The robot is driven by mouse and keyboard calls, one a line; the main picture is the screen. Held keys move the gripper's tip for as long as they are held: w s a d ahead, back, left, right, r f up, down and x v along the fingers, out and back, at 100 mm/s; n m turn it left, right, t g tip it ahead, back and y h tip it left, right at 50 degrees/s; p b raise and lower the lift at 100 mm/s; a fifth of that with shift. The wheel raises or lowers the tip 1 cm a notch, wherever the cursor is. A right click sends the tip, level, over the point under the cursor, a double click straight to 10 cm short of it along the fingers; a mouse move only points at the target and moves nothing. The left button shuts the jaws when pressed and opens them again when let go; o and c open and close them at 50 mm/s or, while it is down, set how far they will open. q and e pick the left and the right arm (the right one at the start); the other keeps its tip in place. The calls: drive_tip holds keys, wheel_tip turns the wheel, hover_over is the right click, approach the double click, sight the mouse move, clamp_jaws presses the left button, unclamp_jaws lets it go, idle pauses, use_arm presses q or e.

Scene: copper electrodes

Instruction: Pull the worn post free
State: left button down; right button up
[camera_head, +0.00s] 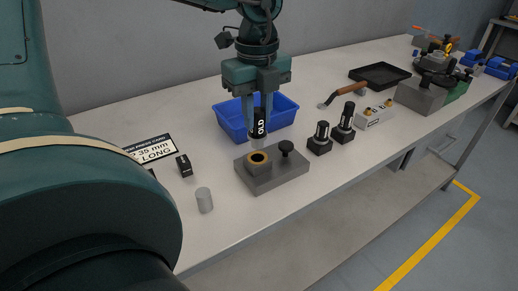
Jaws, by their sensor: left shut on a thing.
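The worn post (259,126), a black cylinder marked OLD with a pale grey lower end, is upright between the fingers of my left gripper (260,112). The gripper points down and is shut on the post's upper part. The post's lower end shows just above and behind the ring, and the opening looks empty. Whether the end touches the ring's far edge I cannot tell. My right gripper is not in view.
A blue bin (284,109) stands right behind the gripper. Two black posts in bases (320,139) (343,123) stand to the right. A grey cylinder (204,200), a small black block (184,166) and a label card (155,148) lie left. A trowel-like tool (343,94) and black tray (380,75) lie farther back.

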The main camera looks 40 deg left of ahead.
use_arm(q)
drive_tip(key=shift+r+p, duration=1.05)
drive_tip(key=shift+r, duration=1.25)
